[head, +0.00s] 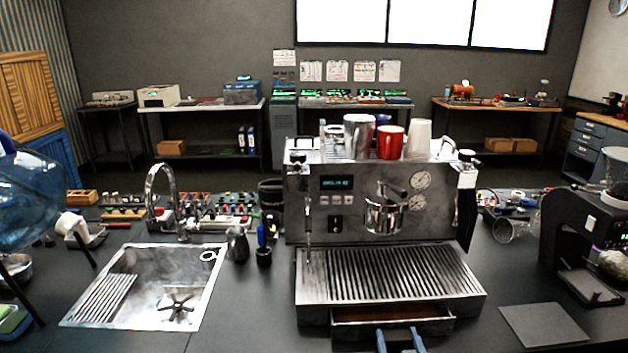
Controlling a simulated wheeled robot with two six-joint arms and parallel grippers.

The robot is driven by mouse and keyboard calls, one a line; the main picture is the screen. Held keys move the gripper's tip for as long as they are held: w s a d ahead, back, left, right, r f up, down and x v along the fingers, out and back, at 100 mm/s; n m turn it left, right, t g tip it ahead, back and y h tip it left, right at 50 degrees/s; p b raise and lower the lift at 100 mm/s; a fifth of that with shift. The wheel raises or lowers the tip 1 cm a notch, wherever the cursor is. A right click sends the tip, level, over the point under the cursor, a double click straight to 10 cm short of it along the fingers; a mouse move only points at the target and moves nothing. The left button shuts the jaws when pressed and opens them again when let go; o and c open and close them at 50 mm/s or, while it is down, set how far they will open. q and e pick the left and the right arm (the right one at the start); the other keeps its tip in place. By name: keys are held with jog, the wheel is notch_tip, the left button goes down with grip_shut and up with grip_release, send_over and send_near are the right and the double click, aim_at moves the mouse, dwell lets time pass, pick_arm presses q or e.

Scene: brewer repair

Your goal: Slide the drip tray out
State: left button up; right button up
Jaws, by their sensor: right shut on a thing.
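The espresso machine (345,215) stands right of centre with a slatted metal grate (390,273) in front. Below the grate, the drip tray (440,327) sticks out a little at the front like a shallow drawer, its brownish inside partly showing. My right gripper (399,341) is at the bottom edge of the picture, its two blue-grey fingers at the middle of the tray's front. It is shut on the tray; the exact contact is cut off by the picture edge. My left gripper is not in view.
A sink (150,287) with a tap lies to the left. A dark flat mat (543,325) and a black grinder (590,240) are to the right. Cups, including a red mug (390,142), stand on the machine. The counter between sink and machine is mostly clear.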

jog(key=shift+s+b, duration=0.6)
jog(key=shift+s, duration=2)
jog(key=shift+s+d+b, duration=0.15)
jog(key=shift+s+b, duration=0.75)
jog(key=shift+s, duration=1.6)
jog(key=shift+s+f, duration=0.1)
jog(key=shift+s+b, duration=0.45)
jog(key=shift+s, duration=0.55)
jog(key=o, duration=1.3)
jog(key=shift+w, duration=0.1)
jog(key=shift+c, duration=0.2)
